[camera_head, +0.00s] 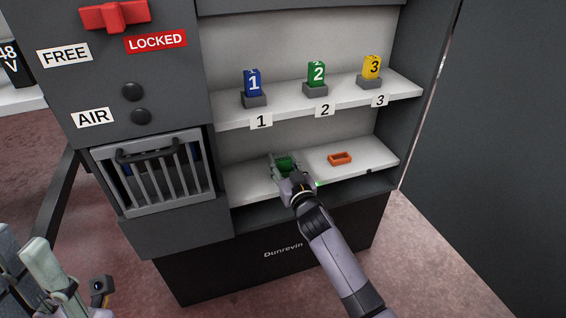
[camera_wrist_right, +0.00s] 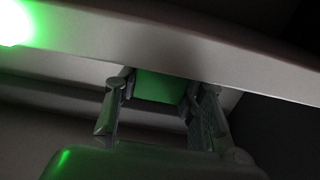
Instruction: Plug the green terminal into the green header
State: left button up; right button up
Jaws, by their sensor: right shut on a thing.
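My right gripper (camera_head: 284,168) reaches in over the lower shelf. It also shows in the wrist view (camera_wrist_right: 160,100), with one finger on each side of a green block, shut on it. I take this block to be the green terminal (camera_wrist_right: 160,87). Dark green (camera_head: 285,160) shows at the gripper's fingers in the head view. The gripper partly covers that spot, so I cannot tell terminal from green header there, or whether they touch. My left gripper (camera_head: 48,272) is at the lower left, away from the shelves; its jaw opening is unclear.
An orange open part (camera_head: 340,158) lies on the lower shelf (camera_head: 372,151), right of my right gripper. Blue 1 (camera_head: 252,82), green 2 (camera_head: 316,73) and yellow 3 (camera_head: 372,66) blocks stand in grey holders above. A barred cage (camera_head: 153,175) is at left.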

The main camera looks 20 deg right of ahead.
jog(key=o, duration=1.1)
jog(key=s, duration=1.2)
jog(key=shift+d, duration=0.2)
